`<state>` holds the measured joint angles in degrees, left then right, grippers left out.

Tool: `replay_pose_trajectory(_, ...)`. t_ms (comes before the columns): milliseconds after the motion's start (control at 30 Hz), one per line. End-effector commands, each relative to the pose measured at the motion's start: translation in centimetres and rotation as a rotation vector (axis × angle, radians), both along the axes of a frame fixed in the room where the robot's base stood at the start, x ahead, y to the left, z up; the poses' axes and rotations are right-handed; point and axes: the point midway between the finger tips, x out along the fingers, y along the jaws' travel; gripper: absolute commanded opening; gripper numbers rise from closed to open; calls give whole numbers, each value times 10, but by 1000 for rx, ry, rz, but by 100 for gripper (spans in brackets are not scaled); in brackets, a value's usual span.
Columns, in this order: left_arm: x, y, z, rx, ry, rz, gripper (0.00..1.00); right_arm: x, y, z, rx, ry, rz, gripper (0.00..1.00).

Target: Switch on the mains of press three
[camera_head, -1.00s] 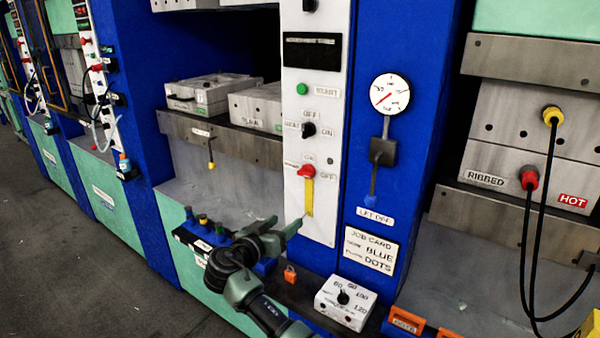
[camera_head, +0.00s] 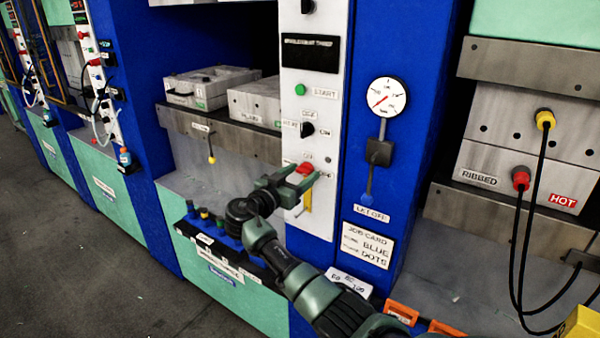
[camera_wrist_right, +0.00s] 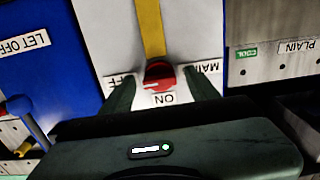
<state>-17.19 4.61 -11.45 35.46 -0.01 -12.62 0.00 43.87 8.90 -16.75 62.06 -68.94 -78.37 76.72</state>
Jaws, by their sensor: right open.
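The mains switch is a red rotary knob (camera_head: 305,168) on the white control panel (camera_head: 318,130), with a yellow strip (camera_head: 308,199) below it. In the wrist view the knob (camera_wrist_right: 159,76) shows upside down, with ON and partly hidden OFF and MAINS labels around it. A pale mark shows on its left side there. My right gripper (camera_head: 307,175) is open, its fingers on either side of the knob; the wrist view shows both fingers (camera_wrist_right: 158,84) too. I cannot tell whether they touch it. My left gripper is out of view.
A black selector (camera_head: 307,129) and green start button (camera_head: 300,90) sit above the knob. A gauge with a lever (camera_head: 380,152) hangs on the blue column to the right. The job card (camera_head: 367,243) is below it. Cables (camera_head: 528,230) hang at the far right.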

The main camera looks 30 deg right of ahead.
Motion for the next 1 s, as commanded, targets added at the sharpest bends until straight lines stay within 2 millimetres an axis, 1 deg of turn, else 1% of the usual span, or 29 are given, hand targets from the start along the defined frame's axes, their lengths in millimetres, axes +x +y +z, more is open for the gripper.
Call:
replay_pose_trajectory(133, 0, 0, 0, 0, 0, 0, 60, 0, 0, 0, 0, 0, 0, 60)
replay_pose_trajectory(167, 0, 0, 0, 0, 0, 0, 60, 0, 0, 0, 0, 0, 0, 54)
replay_pose_trajectory(200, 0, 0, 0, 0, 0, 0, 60, 0, 0, 0, 0, 0, 0, 43)
replay_pose_trajectory(267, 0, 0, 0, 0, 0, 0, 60, 0, 0, 0, 0, 0, 0, 27)
replay_pose_trajectory(300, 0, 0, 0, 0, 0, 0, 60, 0, 0, 0, 0, 0, 0, 16)
replay_pose_trajectory(367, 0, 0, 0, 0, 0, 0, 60, 0, 0, 0, 0, 0, 0, 0)
replay_pose_trajectory(667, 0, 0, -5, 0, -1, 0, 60, 0, 1, -2, -12, 29, 1, 0)
replay_pose_trajectory(867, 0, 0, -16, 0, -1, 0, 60, 0, 0, -3, -50, 120, 0, 0)
replay_pose_trajectory(1000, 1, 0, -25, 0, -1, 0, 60, 0, 1, -3, -93, 222, 0, 0)
